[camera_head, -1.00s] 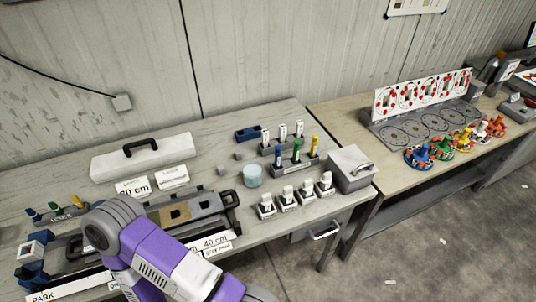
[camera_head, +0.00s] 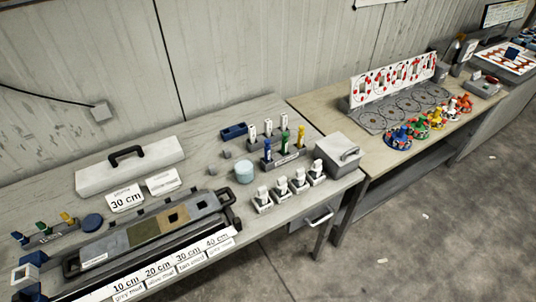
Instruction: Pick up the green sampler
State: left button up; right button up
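Neither of my grippers is in view. A rack (camera_head: 287,161) on the near bench holds upright tubes with blue, green and yellow upper parts; the green one (camera_head: 285,142) stands in the middle, between the blue (camera_head: 267,150) and yellow (camera_head: 300,138) ones. Another green-topped piece (camera_head: 42,227) stands in a small rack at the far left, between a blue and a yellow one. A green round piece (camera_head: 419,126) sits on the right-hand table. I cannot tell from looks alone which green piece is the sampler.
Several white-topped pieces (camera_head: 282,186) stand in front of the tube rack, with a grey box (camera_head: 338,156) to their right. A long tray with a core (camera_head: 150,232) and a white handled case (camera_head: 130,169) fill the bench's left. Floor shows at the lower right.

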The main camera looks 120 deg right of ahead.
aim_at(284, 142)
jog(key=i, duration=0.45)
jog(key=z, duration=4.5)
jog(key=i, duration=0.5)
jog(key=k, duration=0.5)
jog(key=z, duration=1.95)
jog(key=i, duration=1.6)
jog(key=u, duration=1.35)
